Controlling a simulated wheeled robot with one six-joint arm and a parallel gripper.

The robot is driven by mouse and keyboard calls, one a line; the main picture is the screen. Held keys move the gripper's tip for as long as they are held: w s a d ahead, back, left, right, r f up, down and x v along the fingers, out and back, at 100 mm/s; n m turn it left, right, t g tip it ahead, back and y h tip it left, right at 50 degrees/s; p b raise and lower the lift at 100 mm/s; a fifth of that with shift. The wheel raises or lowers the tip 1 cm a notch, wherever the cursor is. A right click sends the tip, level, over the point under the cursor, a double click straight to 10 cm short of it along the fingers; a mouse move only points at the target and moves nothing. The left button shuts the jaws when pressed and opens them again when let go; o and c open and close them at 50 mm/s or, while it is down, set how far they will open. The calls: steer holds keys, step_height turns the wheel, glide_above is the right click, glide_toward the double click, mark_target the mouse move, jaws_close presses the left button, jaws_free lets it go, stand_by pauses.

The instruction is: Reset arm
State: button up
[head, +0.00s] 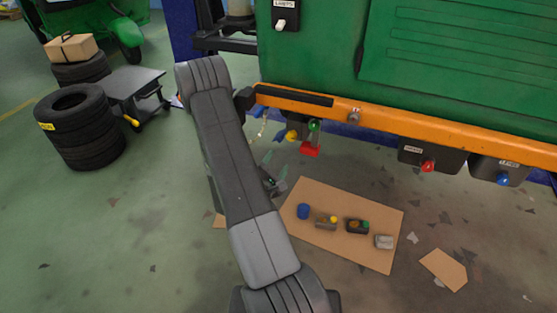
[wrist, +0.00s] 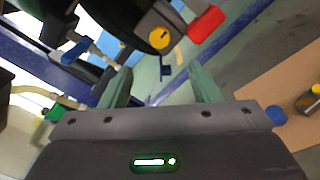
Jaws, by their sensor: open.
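My gripper (wrist: 162,88) is open, its two green fingers apart with nothing held between them. In the head view it is mostly hidden behind my arm, below the orange beam (head: 440,138) of the green rickshaw (head: 320,55). In the wrist view a black part with a round yellow face (wrist: 160,38) is ahead of the fingers. A small blue key-like piece (wrist: 166,71) hangs below the yellow face. It lies between the fingers in the picture, apart from both. A red part (wrist: 206,23) is to the right; it also shows under the beam in the head view (head: 310,149).
A cardboard sheet (head: 340,247) on the floor carries a blue cap (head: 303,211) and several small parts. A loose cardboard piece (head: 443,269) lies to its right. Stacked tyres (head: 80,135) and a low cart (head: 135,85) stand at left.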

mark_target(291, 138)
steer(key=b+x, duration=0.1)
steer(key=x, duration=1.3)
steer(key=shift+s, duration=0.15)
steer(key=shift+w+d, duration=0.1)
steer(key=shift+w, duration=0.2)
steer(key=shift+s+f+m+b, duration=0.1)
steer(key=shift+s+m+b, duration=0.1)
steer(key=shift+m+b, duration=0.55)
steer(key=m, duration=0.3)
steer(key=shift+m+b, duration=0.25)
steer(key=shift+b, duration=0.15)
steer(key=m+b, duration=0.2)
steer(key=m, duration=0.3)
steer(key=shift+f+m, duration=0.1)
steer(key=shift+m, duration=0.2)
steer(key=m+b, duration=0.1)
steer(key=m, duration=0.4)
steer(key=shift+b, duration=0.4)
steer(key=shift+m+b, duration=0.6)
steer(key=shift+m, duration=2.5)
